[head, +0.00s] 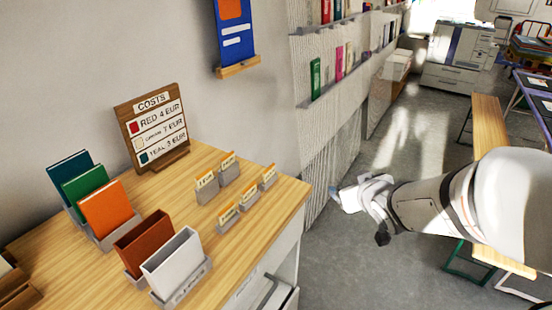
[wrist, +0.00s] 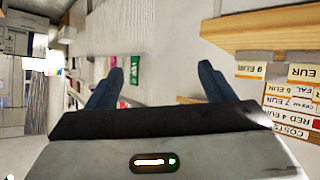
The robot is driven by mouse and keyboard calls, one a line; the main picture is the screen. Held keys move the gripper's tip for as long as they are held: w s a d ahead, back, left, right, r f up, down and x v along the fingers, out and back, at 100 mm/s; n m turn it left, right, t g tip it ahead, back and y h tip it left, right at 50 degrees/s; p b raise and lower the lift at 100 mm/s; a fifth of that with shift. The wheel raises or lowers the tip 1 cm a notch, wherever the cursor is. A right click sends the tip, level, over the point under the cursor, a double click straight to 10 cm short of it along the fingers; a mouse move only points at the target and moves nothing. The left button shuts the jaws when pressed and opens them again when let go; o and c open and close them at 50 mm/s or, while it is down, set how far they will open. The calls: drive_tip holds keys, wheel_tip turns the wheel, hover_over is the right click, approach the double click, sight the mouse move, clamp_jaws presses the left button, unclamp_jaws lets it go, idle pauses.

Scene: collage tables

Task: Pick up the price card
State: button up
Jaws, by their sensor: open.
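My gripper (head: 341,198) is beyond the table's right edge, apart from all the cards. In the wrist view my gripper (wrist: 160,80) has its two blue-grey fingers spread with nothing between them. A white card (wrist: 251,70), seemingly reading "9 EUR", shows upside down to the right of the fingers.
A COSTS board (head: 152,128) stands at the table's back, also in the wrist view (wrist: 291,103). Teal, green and orange books (head: 106,210) and brown and white upright items (head: 172,265) fill the left and front. Wall shelves (head: 335,75) and open floor lie right of the table.

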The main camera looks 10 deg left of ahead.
drive_tip(key=w+a+f+n+y+b, duration=0.1)
drive_tip(key=a+f+n+y+b, duration=0.15)
drive_tip(key=a+y, duration=0.4)
drive_tip(key=n+g+y, duration=0.4)
drive_tip(key=n+y, duration=0.1)
drive_tip(key=y, duration=0.1)
approach(250, 189)
drive_tip(key=shift+w+f+b, duration=0.25)
drive_tip(key=shift+w+f, duration=0.05)
drive_tip(key=shift+w, duration=0.2)
drive_tip(key=shift+w+f+b, duration=0.2)
drive_tip(key=shift+w+f, duration=0.1)
drive_tip(key=shift+w, duration=0.2)
drive_tip(key=shift+s+a+y, duration=0.25)
drive_tip(key=shift+y, duration=0.1)
drive_tip(key=shift+s+a+r+g, duration=0.1)
drive_tip(key=shift+a+g, duration=0.2)
drive_tip(key=shift+a, duration=0.05)
drive_tip(key=x, duration=0.7)
drive_tip(key=shift+s+a+r, duration=0.1)
drive_tip(key=shift+a+r, duration=0.1)
drive_tip(key=shift+r, duration=0.05)
drive_tip(key=c, duration=1)
